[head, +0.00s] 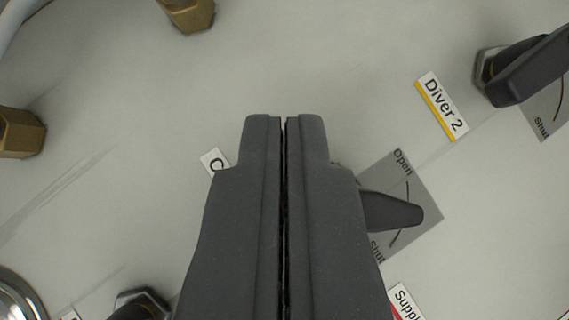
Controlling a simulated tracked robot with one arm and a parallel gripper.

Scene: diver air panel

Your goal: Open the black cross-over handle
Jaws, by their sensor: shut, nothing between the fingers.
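My gripper (284,120) is shut and empty, pointing up the picture over the panel in the middle of the head view. A black handle (395,212) sticks out to the right from behind my gripper's right finger. It lies over a grey plate (425,190) marked "Open" at the top and "Shut" at the bottom, and its tip points right, between the two words. The handle's pivot end is hidden behind the gripper. A small white label (214,161) beginning with "C" is partly hidden left of the gripper. I cannot tell whether handle and finger touch.
Another black handle (528,72) stands at the upper right by the "Diver 2" label (441,106). Brass fittings (188,14) (20,133) are at the top and left. A round metal rim (18,300) is at the lower left. A "Suppl" label (405,302) is at the bottom. The upper middle panel is clear.

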